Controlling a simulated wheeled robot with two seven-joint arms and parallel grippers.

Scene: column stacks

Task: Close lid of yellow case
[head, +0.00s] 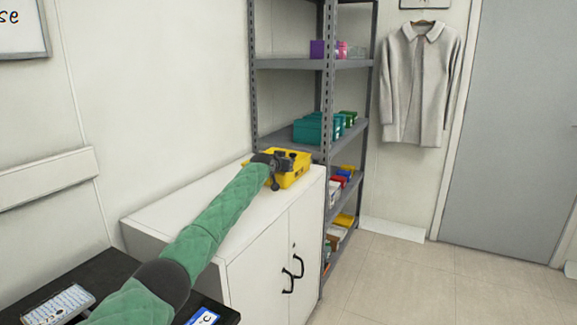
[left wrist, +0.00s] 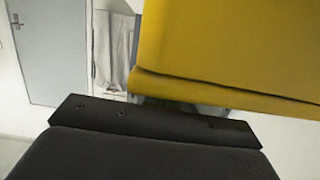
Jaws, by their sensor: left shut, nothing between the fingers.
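The yellow case (head: 298,179) sits on top of the white cabinet, near its far right end, in the head view. My left gripper (head: 281,166) is at the case, in front of part of it, and hides much of its top. In the left wrist view the yellow case (left wrist: 235,45) fills the upper right, very close, with a dark seam running along its lower part. My left gripper (left wrist: 150,118) shows there as a dark shape below the case, shut and empty. I cannot tell how far the lid is open, or whether the gripper touches it. My right gripper is not in view.
The white cabinet (head: 185,208) has clear space on its top left of the case. A grey metal shelf rack (head: 327,100) with several coloured boxes stands just beyond the case. A dark table (head: 100,275) is at the lower left. The floor at right is open.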

